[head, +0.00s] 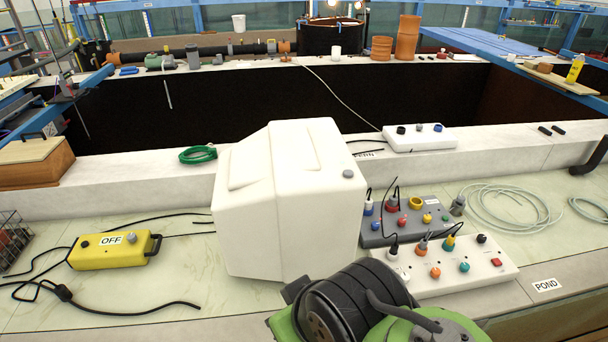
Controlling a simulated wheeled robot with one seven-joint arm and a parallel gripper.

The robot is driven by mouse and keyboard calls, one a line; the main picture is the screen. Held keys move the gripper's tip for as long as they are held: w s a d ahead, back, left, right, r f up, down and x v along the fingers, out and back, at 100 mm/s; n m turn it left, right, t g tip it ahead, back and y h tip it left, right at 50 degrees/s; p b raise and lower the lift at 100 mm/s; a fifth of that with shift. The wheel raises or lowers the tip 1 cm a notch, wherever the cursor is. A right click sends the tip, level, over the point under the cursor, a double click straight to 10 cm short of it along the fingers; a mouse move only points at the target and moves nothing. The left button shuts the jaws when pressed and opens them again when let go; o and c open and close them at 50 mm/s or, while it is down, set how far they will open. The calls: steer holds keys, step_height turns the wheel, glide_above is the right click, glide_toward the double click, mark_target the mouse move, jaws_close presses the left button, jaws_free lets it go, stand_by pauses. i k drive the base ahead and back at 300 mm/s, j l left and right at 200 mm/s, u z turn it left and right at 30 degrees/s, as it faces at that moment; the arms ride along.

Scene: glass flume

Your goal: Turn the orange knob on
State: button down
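The orange knob (435,272) is a small round knob on the front part of a white control strip (406,285) at the right of the counter. A teal knob (464,266) sits to its right, and a red switch (496,262) is at the strip's right end. Plugs with black leads stand behind the orange knob. The top of the knob is in clear view; I cannot tell its turned position.
A bulky white housing (285,200) blocks the middle, left of the strip. A grey control box (376,240) lies behind. A yellow box (90,252) marked OFF lies left. Coiled hose (500,207) lies right.

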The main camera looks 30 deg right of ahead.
mark_target(435, 272)
steer(key=z, duration=2.35)
